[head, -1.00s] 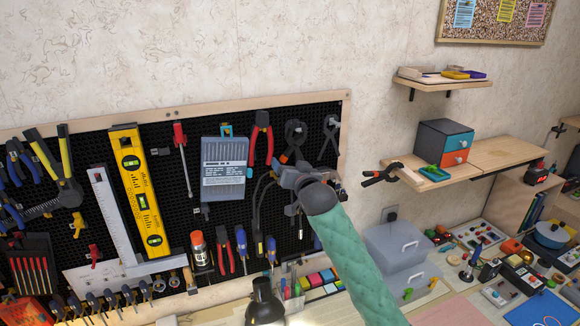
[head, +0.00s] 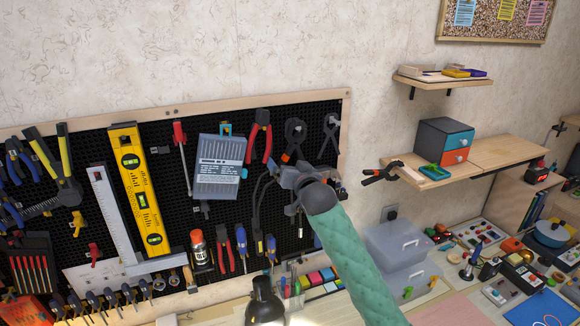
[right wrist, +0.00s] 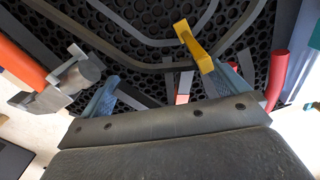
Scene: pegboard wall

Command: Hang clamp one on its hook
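Two dark clamps hang at the upper right of the pegboard, a left one (head: 294,136) with an orange tip and a right one (head: 329,134). A third black clamp with orange tips (head: 382,174) lies at the left end of the wooden shelf. I cannot tell which is clamp one. My right gripper (head: 300,184) is in front of the pegboard just below the two hanging clamps. In the right wrist view its fingers (right wrist: 168,85) are well apart, with dark loops and pegboard behind them and nothing clearly gripped. My left gripper is out of view.
A grey case (head: 219,168), red-handled pliers (head: 260,140) and a yellow level (head: 140,190) hang left of my right gripper. A yellow hook (right wrist: 195,45) shows close in the right wrist view. A black lamp (head: 264,300) and clear boxes (head: 398,247) stand below.

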